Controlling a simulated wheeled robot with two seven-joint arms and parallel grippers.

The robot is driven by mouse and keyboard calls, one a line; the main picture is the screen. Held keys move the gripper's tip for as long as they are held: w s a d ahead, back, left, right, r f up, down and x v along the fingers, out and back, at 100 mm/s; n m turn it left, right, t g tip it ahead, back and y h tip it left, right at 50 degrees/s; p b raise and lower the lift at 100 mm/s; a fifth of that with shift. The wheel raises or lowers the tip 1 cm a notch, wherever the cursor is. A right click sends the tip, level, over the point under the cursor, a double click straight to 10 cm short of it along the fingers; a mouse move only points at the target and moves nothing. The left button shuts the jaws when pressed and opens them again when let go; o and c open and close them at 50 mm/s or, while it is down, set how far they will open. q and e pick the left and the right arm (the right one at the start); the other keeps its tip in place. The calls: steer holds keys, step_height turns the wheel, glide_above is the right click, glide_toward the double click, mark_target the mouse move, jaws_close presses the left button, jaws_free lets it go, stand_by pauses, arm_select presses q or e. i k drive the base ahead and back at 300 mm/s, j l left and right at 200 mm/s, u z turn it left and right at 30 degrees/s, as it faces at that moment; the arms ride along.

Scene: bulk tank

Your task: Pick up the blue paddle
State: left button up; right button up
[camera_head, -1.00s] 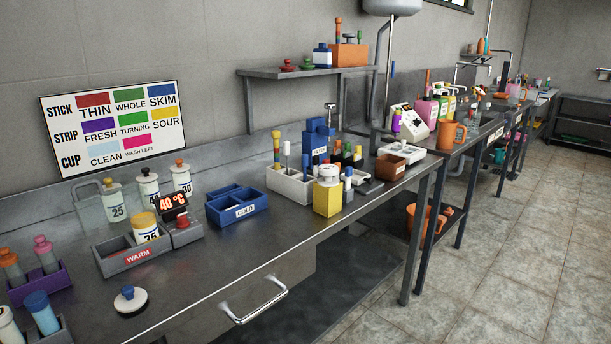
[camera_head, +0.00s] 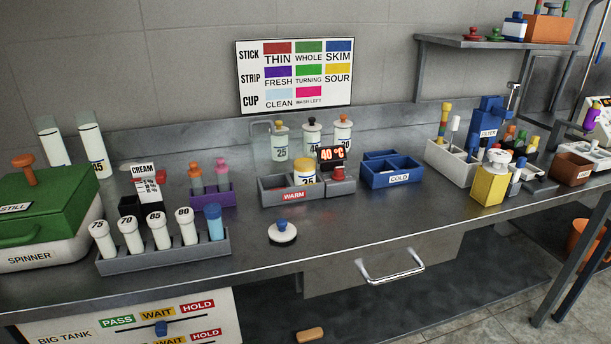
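I cannot single out a blue paddle for sure. A round white disc with a blue knob (camera_head: 282,232) lies on the front middle of the steel counter (camera_head: 345,235). A white caddy (camera_head: 452,168) at the right holds several upright sticks, with a small blue piece low among them that is too small to identify. A white bottle-like piece with a blue top (camera_head: 517,172) stands beside a yellow box (camera_head: 490,184). Neither of my grippers is in view.
A grey rack (camera_head: 165,257) of numbered tubes, a green-lidded SPINNER box (camera_head: 45,222), a WARM tray (camera_head: 290,191) and a blue COLD tray (camera_head: 392,172) stand on the counter. A drawer handle (camera_head: 390,267) sticks out in front. The counter's front middle is mostly clear.

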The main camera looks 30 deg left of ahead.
mark_target(474, 137)
steer(key=i+l, duration=0.25)
steer(key=l, duration=0.25)
steer(key=i+l+z, duration=0.1)
steer(key=i+l, duration=0.2)
steer(key=l, duration=0.15)
steer(key=i+l, duration=0.25)
steer(key=l, duration=0.25)
